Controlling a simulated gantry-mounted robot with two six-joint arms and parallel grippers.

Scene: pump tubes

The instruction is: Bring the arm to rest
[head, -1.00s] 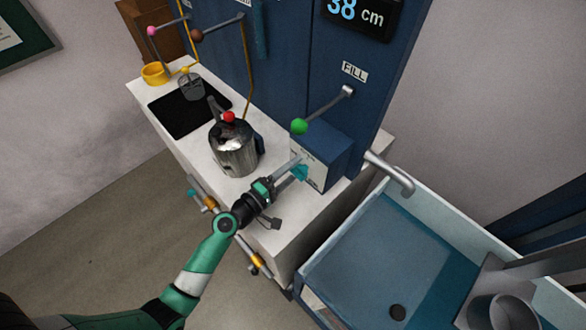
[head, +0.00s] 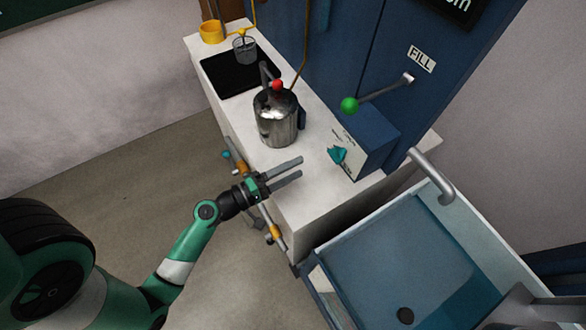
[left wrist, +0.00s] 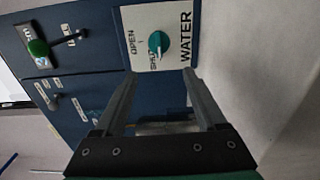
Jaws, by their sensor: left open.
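My left gripper (head: 293,171) is open and empty. In the head view it is over the front part of the white counter (head: 300,222), to the left of a teal knob and apart from it. The teal knob (head: 338,154) sits on the face of a blue and white box. In the left wrist view the knob (left wrist: 158,43) is on a white panel marked OPEN, SHUT and WATER, beyond the tips of my two fingers (left wrist: 160,92). My right gripper is not in view.
A metal kettle (head: 276,118) with a red knob stands on the counter, behind the gripper. A lever with a green ball (head: 349,105) juts from the blue cabinet below FILL. A blue sink (head: 400,250) is at right. Pipes with valves (head: 240,168) run along the counter's front.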

